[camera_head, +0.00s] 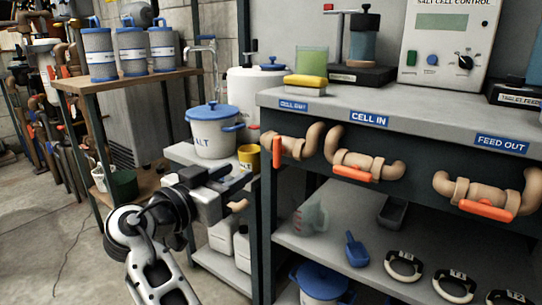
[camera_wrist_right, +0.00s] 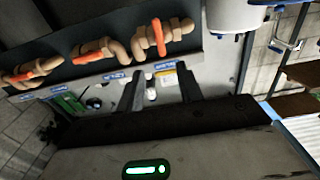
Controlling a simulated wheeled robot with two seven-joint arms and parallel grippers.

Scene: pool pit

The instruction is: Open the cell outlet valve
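The cell outlet valve (camera_head: 287,147) is a tan pipe valve under the left end of the bench, below the "CELL OUT" label (camera_head: 293,104). Its orange handle (camera_head: 277,158) stands upright, across the pipe; it also shows crosswise in the right wrist view (camera_wrist_right: 158,37). My right gripper (camera_head: 232,179) is left of the valve and a little lower, apart from it. In the right wrist view its two dark fingers (camera_wrist_right: 161,90) are spread with nothing held between them. My left gripper is not in view.
The "CELL IN" valve (camera_head: 357,165) and "FEED OUT" valve (camera_head: 478,193) have handles lying along their pipes. A yellow cup (camera_head: 249,157) and blue-lidded salt pot (camera_head: 214,133) stand near my right gripper. The lower shelf (camera_head: 350,235) holds a blue scoop (camera_head: 356,249) and several dark rings.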

